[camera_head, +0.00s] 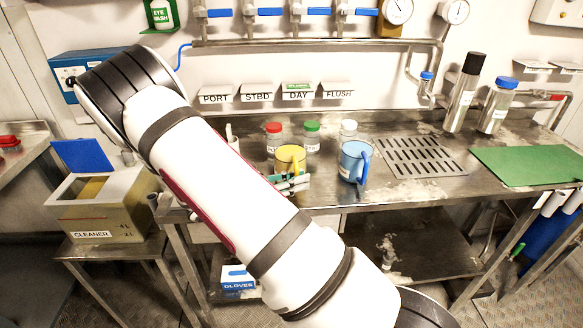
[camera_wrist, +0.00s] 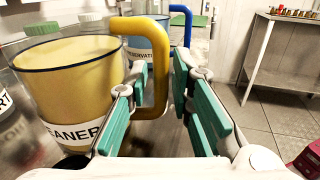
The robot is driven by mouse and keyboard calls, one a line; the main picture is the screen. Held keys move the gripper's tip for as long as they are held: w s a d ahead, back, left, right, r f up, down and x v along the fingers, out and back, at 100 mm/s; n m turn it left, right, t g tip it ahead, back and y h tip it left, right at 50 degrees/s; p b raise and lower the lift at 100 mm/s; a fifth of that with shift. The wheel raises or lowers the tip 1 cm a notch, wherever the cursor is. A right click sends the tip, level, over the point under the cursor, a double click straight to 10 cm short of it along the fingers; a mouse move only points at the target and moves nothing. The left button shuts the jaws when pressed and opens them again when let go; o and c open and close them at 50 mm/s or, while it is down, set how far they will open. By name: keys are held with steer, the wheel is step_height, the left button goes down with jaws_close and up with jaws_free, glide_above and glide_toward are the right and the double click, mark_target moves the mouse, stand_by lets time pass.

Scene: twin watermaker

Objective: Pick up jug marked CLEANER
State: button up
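The yellow jug (camera_head: 289,157) stands on the steel bench. In the wrist view the jug (camera_wrist: 70,75) is close at left, with a dark rim and a label partly hidden, reading "...EANER". Its yellow handle (camera_wrist: 155,70) stands between the two teal-padded fingers of my gripper (camera_wrist: 161,80). The fingers are apart, with the left one very near or touching the handle and a gap at the right one. In the head view my gripper (camera_head: 292,184) is just in front of the jug, partly hidden by my arm.
A blue jug (camera_head: 355,161) stands to the right, also seen behind the handle (camera_wrist: 146,45). Jars with red (camera_head: 274,128), green (camera_head: 312,126) and white (camera_head: 348,127) lids stand behind. A drain grate (camera_head: 422,157) and green mat (camera_head: 530,165) lie right. A CLEANER-labelled box (camera_head: 100,215) stands left.

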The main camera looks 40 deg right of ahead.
mark_target(295, 169)
jaws_close()
steer(key=shift+r, duration=0.25)
steer(key=shift+r, duration=1.5)
steer(key=shift+s+a+r, duration=0.1)
steer(key=shift+a, duration=0.05)
steer(key=s+a+r, duration=0.1)
steer(key=s+a, duration=0.9)
steer(key=a, duration=0.1)
steer(key=shift+a+r+t+p, duration=0.2)
steer(key=shift+r+t+p, duration=0.05)
steer(key=shift+t+p, duration=0.05)
